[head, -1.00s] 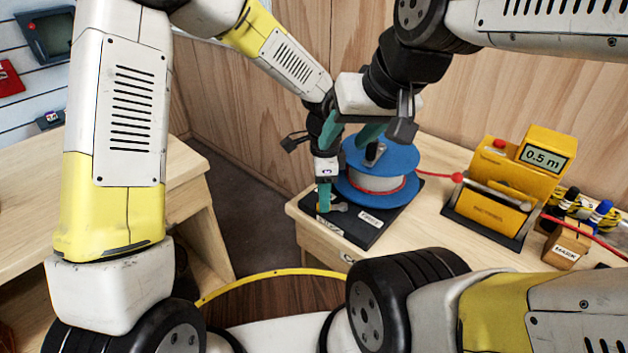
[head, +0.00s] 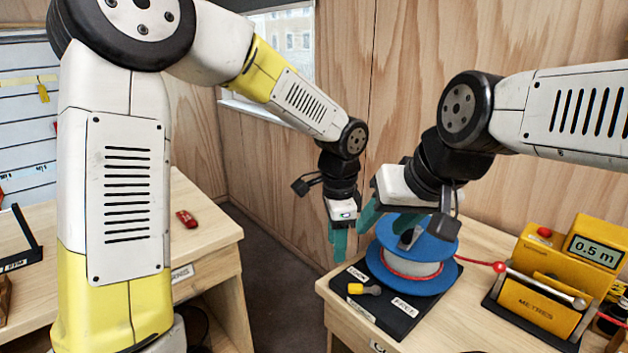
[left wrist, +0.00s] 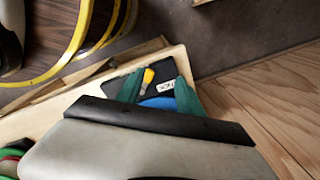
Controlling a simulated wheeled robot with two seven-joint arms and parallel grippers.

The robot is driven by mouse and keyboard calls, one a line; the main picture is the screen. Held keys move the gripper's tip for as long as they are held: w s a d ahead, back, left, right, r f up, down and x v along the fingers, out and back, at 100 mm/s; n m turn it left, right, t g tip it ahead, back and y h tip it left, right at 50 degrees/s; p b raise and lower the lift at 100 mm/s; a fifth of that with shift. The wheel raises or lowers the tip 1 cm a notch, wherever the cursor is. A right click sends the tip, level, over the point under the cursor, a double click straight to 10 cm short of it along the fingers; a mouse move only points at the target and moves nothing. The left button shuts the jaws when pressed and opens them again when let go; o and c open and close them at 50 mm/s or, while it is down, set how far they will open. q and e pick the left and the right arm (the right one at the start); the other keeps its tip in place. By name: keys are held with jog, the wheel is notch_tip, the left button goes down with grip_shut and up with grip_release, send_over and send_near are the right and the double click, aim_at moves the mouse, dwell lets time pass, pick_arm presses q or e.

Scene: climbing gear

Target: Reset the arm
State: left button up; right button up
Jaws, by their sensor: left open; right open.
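A blue cable spool (head: 440,243) with a white core and red cord stands on a black base plate (head: 395,322). A lever with a yellow knob (head: 356,289) lies at the plate's left side, near the "FREE" label (head: 404,307). My left gripper (head: 341,243) is open and empty, pointing down above and behind the lever, clear of it. In the left wrist view its teal fingers (left wrist: 158,88) stand apart, with the yellow knob (left wrist: 148,76) showing between them. My right gripper (head: 388,225) is open at the spool's top; whether it touches the hub is hidden.
A yellow meter box (head: 541,305) reading 0.5 m stands right of the spool, with the red cord running to it. A second wooden bench (head: 205,240) with a small red object (head: 187,219) is at left. A floor gap separates the benches; a wooden wall stands behind.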

pick_arm(q)
jog(key=s+a+r+n+t, duration=0.1)
jog(key=s+a+r+n, duration=0.3)
jog(key=a, duration=0.3)
jog(key=s+a+r+n+t+h, duration=0.1)
jog(key=s+a+r+n+t, duration=0.1)
jog(key=s+a+r+n, duration=0.2)
jog(key=s+a+r+n+t+h, duration=0.1)
jog(key=s+a+r+n, duration=0.3)
jog(key=a+n, duration=0.4)
jog(key=shift+a+r+t, duration=0.45)
jog(key=shift+a+t, duration=0.25)
jog(key=shift+a, duration=1.15)
